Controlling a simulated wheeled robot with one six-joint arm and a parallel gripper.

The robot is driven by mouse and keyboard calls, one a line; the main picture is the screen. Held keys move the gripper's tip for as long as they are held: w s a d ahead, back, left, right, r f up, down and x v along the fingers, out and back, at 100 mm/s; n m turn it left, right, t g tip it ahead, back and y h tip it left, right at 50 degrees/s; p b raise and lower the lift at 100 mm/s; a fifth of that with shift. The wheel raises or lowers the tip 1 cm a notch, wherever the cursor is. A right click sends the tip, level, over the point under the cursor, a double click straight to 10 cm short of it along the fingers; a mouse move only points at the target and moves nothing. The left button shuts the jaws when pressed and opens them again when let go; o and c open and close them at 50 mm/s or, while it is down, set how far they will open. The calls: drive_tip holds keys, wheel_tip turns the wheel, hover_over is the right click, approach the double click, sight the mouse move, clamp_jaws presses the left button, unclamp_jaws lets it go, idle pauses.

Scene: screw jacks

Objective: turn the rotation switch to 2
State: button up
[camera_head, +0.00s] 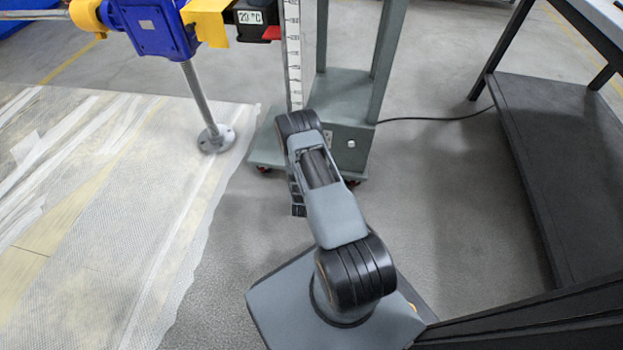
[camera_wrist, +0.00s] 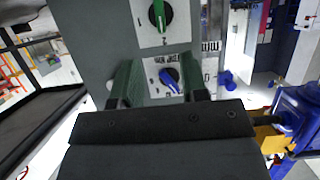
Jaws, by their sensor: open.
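In the wrist view, a grey panel carries two rotary switches on white plates. One has a green handle (camera_wrist: 158,14) on a black dial near the top edge, with the handle roughly upright. The other has a blue handle (camera_wrist: 172,86) on a black dial, tilted toward the lower right. My gripper (camera_wrist: 160,66) is open and empty. Its two dark green fingers appear on either side of the blue-handled switch; whether they touch the panel cannot be told. In the head view, my arm hides the gripper and the switches do not show.
In the head view, a grey wheeled stand (camera_head: 350,85) is beyond my arm, with a black cable running right. A blue and yellow machine (camera_head: 152,27) stands at upper left beside plastic floor sheeting (camera_head: 90,220). A dark bench (camera_head: 560,150) is at right. Floor between is clear.

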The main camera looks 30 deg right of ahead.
drive_tip(key=shift+v, duration=0.95)
drive_tip(key=w+a+r+n+y+p, duration=0.15)
drive_tip(key=a+r+p, duration=0.35)
drive_tip(key=r, duration=0.9)
drive_tip(key=w+a+r+n+y+p, duration=0.1)
drive_tip(key=w+a+r+y+p, duration=0.15)
drive_tip(key=r+p, duration=0.8)
drive_tip(key=w+a+r+n+y+p, duration=0.1)
drive_tip(key=w+a+r+y+p, duration=0.2)
drive_tip(key=r, duration=1.3)
drive_tip(key=s+a+r+n+g+y+p, duration=0.1)
drive_tip(key=s+a+r+p, duration=0.2)
drive_tip(key=r, duration=0.5)
drive_tip(key=s+a+r+n+g+y+p, duration=0.1)
drive_tip(key=s+r+p, duration=0.25)
drive_tip(key=r, duration=0.35)
drive_tip(key=s+a+r+n+g+y+p, duration=0.1)
drive_tip(key=s+a+r+p, duration=0.2)
drive_tip(key=r, duration=0.5)
drive_tip(key=s+r+n+g+p, duration=0.2)
drive_tip(key=s+r+p, duration=0.6)
drive_tip(key=s+r, duration=0.4)
drive_tip(key=shift+s+a+r+g+h, duration=0.2)
drive_tip(key=shift+s+g+h, duration=0.1)
drive_tip(key=shift+s+g, duration=0.3)
